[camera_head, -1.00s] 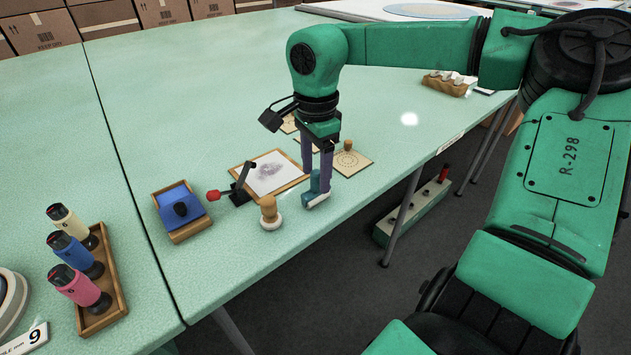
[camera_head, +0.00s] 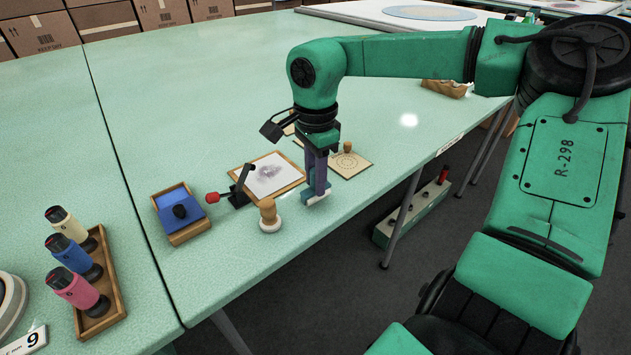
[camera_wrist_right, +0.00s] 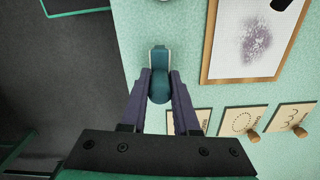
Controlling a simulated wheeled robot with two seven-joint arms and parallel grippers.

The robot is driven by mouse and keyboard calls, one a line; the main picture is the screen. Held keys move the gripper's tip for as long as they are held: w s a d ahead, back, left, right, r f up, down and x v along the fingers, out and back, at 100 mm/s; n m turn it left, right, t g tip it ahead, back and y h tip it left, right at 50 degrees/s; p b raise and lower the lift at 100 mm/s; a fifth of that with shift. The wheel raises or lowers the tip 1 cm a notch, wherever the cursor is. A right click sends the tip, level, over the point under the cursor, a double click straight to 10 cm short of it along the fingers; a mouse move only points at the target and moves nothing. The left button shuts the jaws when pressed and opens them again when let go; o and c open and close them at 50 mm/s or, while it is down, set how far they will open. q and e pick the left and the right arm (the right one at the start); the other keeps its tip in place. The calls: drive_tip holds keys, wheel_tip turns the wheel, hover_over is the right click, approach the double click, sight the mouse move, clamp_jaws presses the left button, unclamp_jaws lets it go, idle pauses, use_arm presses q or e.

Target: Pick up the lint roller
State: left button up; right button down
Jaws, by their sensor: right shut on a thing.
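The lint roller (camera_head: 312,197) has a teal handle and a pale roller end. It is by the table's front edge, at or just above the surface; I cannot tell which. My right gripper (camera_head: 318,180) points down from above with its purple fingers closed around the handle. In the right wrist view the teal handle (camera_wrist_right: 160,84) sits between the two fingertips (camera_wrist_right: 160,74), touched on both sides. The fingers hide part of the roller in the head view. My left gripper is not in view.
Behind are a framed smudged sheet (camera_head: 290,186), a red-knobbed lever (camera_head: 238,190) and knobbed tiles (camera_head: 354,164). A blue pad tray (camera_head: 182,228) and bottle tray (camera_head: 112,294) are left.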

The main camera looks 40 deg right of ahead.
wheel_tip(320, 180, up, 19)
drive_tip(key=p, duration=0.3)
